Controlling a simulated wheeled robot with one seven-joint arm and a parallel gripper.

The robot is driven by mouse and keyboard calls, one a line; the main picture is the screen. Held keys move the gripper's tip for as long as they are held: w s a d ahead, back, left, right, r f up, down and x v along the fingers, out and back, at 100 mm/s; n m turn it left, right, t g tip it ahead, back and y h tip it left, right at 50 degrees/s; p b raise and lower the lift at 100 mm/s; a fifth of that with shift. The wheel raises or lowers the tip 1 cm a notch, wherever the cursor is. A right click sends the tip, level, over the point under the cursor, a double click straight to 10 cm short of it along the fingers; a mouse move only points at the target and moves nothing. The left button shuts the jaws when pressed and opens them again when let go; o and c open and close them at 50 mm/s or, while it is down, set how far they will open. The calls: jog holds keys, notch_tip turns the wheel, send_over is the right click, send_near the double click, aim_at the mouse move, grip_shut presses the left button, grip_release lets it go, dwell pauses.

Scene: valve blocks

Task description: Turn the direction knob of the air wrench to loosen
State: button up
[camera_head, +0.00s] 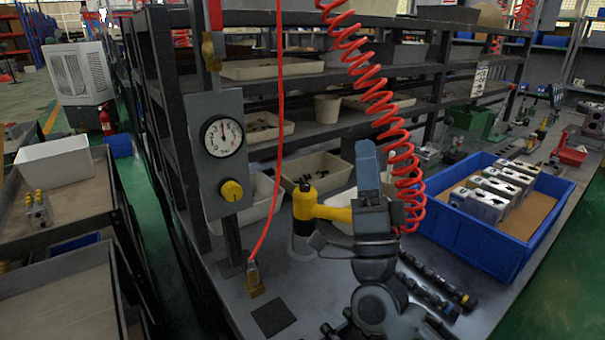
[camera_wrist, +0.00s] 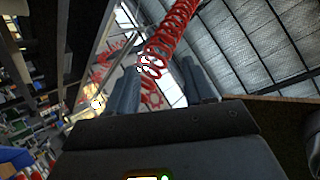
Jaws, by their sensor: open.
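The yellow and black air wrench (camera_head: 304,207) is upright on the bench in the head view, its yellow arm reaching right towards my gripper. I cannot make out its direction knob; part of the wrench is hidden behind my arm. My gripper (camera_head: 367,150) points upward just right of the wrench, with its bluish fingers raised above the yellow arm. I cannot tell whether it touches the wrench. In the wrist view, my gripper's two fingers (camera_wrist: 163,88) stand apart, with the red coiled hose (camera_wrist: 168,40) seen beyond and between them. The wrench does not show there.
The coiled hose (camera_head: 377,95) hangs close behind my gripper. A grey panel with a gauge (camera_head: 223,137) and yellow knob (camera_head: 232,190) stands left. A blue crate (camera_head: 465,237) holding metal blocks sits right. Dark rods (camera_head: 435,283) lie nearby. A black square (camera_head: 273,316) marks the front bench.

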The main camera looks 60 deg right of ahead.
jog(key=s+d+r+m+g, duration=0.1)
jog(key=d+m+g, duration=0.3)
jog(key=m+g, duration=0.45)
jog(key=s+d+r+m+g+y+p, duration=0.15)
jog(key=d+m+g, duration=0.25)
jog(key=m+g, duration=0.45)
jog(key=s+d+r+m+g, duration=0.1)
jog(key=d+r+m+g, duration=0.15)
jog(key=m+g, duration=0.6)
jog(key=m+t+y+p, duration=0.3)
jog(key=m+t+y, duration=0.7)
jog(key=y, duration=1.2)
send_near(305, 185)
jog(key=shift+s+d+f, duration=0.2)
jog(key=shift+s+f, duration=0.05)
jog(key=shift+s, duration=0.1)
jog(key=shift+w+a+f+t, duration=0.1)
jog(key=shift+w+t, duration=0.1)
jog(key=shift+t, duration=0.05)
notch_tip(305, 185, down, 7)
jog(key=shift+w+f+p, duration=0.1)
jog(key=shift+f+p, duration=0.1)
jog(key=shift+p, duration=0.65)
